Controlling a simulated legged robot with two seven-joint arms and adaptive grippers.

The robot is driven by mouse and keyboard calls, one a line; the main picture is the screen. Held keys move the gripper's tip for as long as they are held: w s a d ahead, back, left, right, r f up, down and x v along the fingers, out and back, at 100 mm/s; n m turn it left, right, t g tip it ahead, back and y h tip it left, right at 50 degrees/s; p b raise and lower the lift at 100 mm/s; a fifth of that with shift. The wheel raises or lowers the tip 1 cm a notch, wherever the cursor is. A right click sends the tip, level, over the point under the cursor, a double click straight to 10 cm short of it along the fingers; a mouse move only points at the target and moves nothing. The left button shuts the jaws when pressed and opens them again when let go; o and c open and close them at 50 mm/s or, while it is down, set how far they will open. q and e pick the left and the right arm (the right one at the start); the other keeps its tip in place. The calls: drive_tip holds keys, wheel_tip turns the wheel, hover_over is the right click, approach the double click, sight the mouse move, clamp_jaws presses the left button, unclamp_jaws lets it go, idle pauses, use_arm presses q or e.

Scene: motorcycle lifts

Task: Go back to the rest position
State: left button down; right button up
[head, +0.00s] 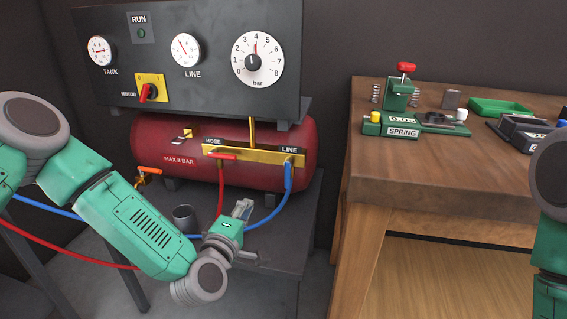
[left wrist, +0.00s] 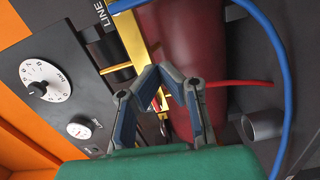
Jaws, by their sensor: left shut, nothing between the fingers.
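My left arm comes in from the left in the head view, and its green and grey gripper (head: 243,208) hangs in front of the red air tank (head: 165,150), below the yellow manifold (head: 245,157). In the left wrist view the fingertips of the left gripper (left wrist: 158,75) meet, with nothing seen between them. The yellow manifold (left wrist: 133,45) and the red tank (left wrist: 185,45) lie behind the fingers. Part of my right arm shows at the right edge of the head view; its gripper is out of frame.
A blue hose (head: 288,180) and a red hose (head: 221,185) hang from the manifold near my left gripper. A grey cup (head: 184,217) stands beside it. The gauge panel (head: 215,75) is above. At right, a wooden bench (head: 420,190) carries a green spring fixture (head: 402,124) and trays.

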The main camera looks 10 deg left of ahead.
use_arm(q)
drive_tip(key=s+d+f+m+g+h+p, duration=0.1)
drive_tip(key=s+d+f+m+g+p, duration=0.1)
drive_tip(key=s+f+m+g, duration=0.35)
drive_tip(key=s+d+f+m+g+h+p, duration=0.1)
drive_tip(key=s+d+f+m+g+h, duration=0.15)
drive_tip(key=s+f, duration=0.45)
drive_tip(key=s+a+f+m+g+y+p, duration=0.1)
drive_tip(key=s+a+m+g, duration=0.3)
drive_tip(key=s, duration=0.8)
drive_tip(key=s+a+f+m+g+y+p, duration=0.1)
drive_tip(key=s+a+m+g+y+p, duration=0.2)
drive_tip(key=s+a, duration=0.5)
drive_tip(key=s+m+g+y, duration=0.1)
drive_tip(key=s+g, duration=0.1)
drive_tip(key=s, duration=0.2)
drive_tip(key=shift+s+a+f+m, duration=0.2)
drive_tip(key=shift+a+f+m, duration=0.05)
drive_tip(key=shift+f+m, duration=0.1)
use_arm(e)
wheel_tip(320, 180, up, 7)
drive_tip(key=d, duration=0.1)
use_arm(q)
drive_tip(key=shift+a+f, duration=0.1)
drive_tip(key=shift+a, duration=0.2)
use_arm(e)
drive_tip(key=shift+a, duration=0.3)
